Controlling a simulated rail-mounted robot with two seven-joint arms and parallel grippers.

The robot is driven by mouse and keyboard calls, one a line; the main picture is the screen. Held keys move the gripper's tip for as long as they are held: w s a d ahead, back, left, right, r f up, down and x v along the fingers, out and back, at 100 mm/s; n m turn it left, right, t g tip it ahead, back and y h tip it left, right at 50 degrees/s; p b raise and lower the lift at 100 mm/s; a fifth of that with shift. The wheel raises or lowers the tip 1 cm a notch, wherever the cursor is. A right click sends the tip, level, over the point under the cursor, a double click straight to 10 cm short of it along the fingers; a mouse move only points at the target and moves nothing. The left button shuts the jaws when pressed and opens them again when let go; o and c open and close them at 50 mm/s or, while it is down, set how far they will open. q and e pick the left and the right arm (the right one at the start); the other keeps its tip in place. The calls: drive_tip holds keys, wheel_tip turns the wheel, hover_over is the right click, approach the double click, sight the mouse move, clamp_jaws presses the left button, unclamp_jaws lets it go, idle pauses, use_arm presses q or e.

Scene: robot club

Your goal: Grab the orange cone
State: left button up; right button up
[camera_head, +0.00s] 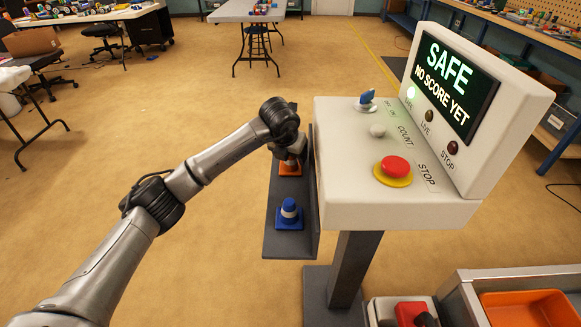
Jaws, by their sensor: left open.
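The orange cone (289,170) stands on the dark side shelf of the white console, at the far end. Mostly its orange base shows; my left gripper and wrist hide its upper part. My left gripper (291,157) is open and points down right over the cone. I cannot tell whether its fingers touch the cone. My right gripper is not in view.
A blue cone (289,214) with a white band stands nearer on the same shelf (283,243). The console (340,150) rises just right, with a blue switch (367,98), a white button (377,131) and a red stop button (394,168). Its screen (455,82) reads SAFE, NO SCORE YET.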

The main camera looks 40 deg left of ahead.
use_arm(q)
drive_tip(key=c, duration=1)
